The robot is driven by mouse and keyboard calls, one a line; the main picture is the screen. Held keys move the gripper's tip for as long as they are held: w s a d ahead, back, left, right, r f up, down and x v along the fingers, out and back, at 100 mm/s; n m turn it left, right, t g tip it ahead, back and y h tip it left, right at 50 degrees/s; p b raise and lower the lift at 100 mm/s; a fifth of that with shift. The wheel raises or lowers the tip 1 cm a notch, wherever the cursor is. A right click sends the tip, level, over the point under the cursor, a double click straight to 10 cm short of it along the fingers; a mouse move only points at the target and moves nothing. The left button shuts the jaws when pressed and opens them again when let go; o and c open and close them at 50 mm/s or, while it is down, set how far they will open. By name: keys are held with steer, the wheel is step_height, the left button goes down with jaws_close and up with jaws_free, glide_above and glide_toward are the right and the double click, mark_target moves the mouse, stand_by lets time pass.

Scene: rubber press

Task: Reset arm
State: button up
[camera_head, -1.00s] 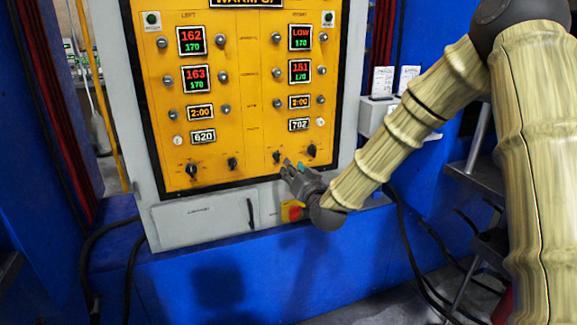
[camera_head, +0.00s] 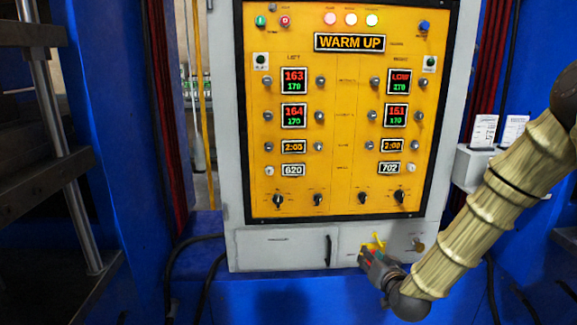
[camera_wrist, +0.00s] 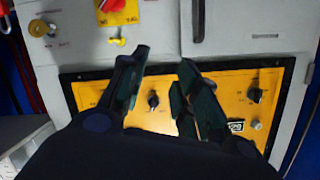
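My gripper (camera_head: 370,256) is in front of the grey lower strip of the press control cabinet, close to a red and yellow switch (camera_head: 374,246), which it partly overlaps in the head view. In the wrist view my gripper (camera_wrist: 164,62) has its two dark fingers apart, with nothing held between them. The yellow control panel (camera_head: 336,178) stands just above my gripper in the head view. Its display reads WARM UP. In the wrist view the panel is upside down, with a black knob (camera_wrist: 153,101) seen between the fingers. I cannot judge the gap to the cabinet.
A wall holder with papers (camera_head: 490,165) is on the right, near my arm. Dark metal press parts (camera_head: 50,150) stand at the left. Black cables (camera_head: 190,262) hang left of the cabinet. A blue machine frame surrounds the cabinet.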

steer(key=s+a+f+n+g+p, duration=0.25)
steer(key=s+f+g+p, duration=0.4)
steer(key=s+f, duration=1.4)
steer(key=s+f+g+p, duration=0.1)
steer(key=s+f+g, duration=0.2)
steer(key=s, duration=1)
steer(key=s+f+g+h+p, duration=0.1)
steer(key=s+g, duration=0.4)
steer(key=s, duration=0.9)
steer(key=shift+a+f, duration=0.2)
steer(key=shift+f, duration=0.7)
steer(key=shift+n, duration=0.25)
